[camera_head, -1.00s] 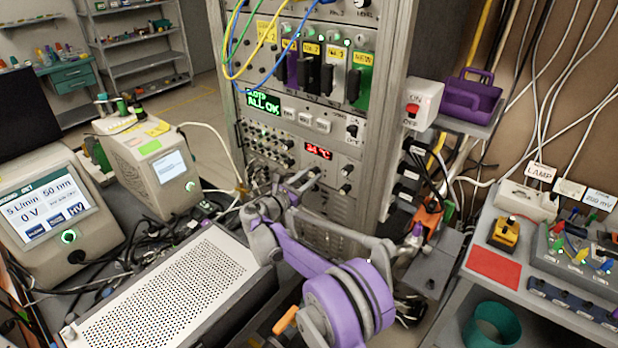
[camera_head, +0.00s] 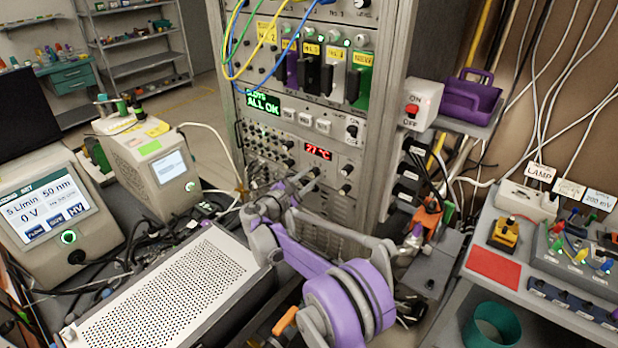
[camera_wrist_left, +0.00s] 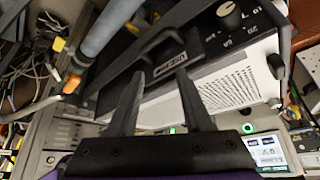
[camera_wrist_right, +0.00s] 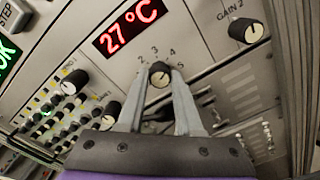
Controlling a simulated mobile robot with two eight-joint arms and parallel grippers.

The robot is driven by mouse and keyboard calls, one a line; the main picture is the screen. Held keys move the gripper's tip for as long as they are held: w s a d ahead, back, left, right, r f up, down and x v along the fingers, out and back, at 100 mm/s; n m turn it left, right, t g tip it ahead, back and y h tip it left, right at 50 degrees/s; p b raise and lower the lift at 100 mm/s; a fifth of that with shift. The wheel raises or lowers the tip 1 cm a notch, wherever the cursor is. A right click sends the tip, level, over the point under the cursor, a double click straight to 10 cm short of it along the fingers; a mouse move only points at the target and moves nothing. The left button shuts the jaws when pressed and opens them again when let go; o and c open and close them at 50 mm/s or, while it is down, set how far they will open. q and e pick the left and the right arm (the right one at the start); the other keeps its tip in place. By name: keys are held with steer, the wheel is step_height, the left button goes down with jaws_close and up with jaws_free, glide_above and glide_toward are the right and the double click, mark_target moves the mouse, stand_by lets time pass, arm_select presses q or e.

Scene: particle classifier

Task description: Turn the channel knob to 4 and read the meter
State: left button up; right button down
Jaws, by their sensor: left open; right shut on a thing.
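The channel knob (camera_wrist_right: 159,74) is a small round black knob with a light face, set on the rack panel below the red display (camera_wrist_right: 130,26). Several numbers, including 3 and 4, are printed around it. The display reads 27 °C, and also shows in the head view (camera_head: 318,151). My right gripper (camera_wrist_right: 159,80) is shut on the knob, one finger on each side. In the head view my right gripper (camera_head: 308,179) reaches the panel; its fingertips are small there. My left gripper (camera_wrist_left: 160,73) is open and empty near a black carrying handle. I cannot tell exactly where the knob's pointer stands.
The GAIN 2 knob (camera_wrist_right: 246,30) and another black knob (camera_wrist_right: 110,115) are close by on the panel. A white perforated box (camera_head: 165,300) stands at lower left. A red ON/OFF switch box (camera_head: 419,104) is mounted right of the rack.

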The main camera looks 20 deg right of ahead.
stand_by(0.3)
steer(key=c, duration=0.6)
jaws_free()
arm_select(q)
steer(key=f+b, duration=0.1)
steer(key=s+f+b, duration=0.1)
steer(key=shift+s+f, duration=0.1)
steer(key=shift+f, duration=0.25)
arm_select(e)
steer(key=v, duration=1)
steer(key=shift+s+a, duration=0.25)
steer(key=shift+a, duration=0.1)
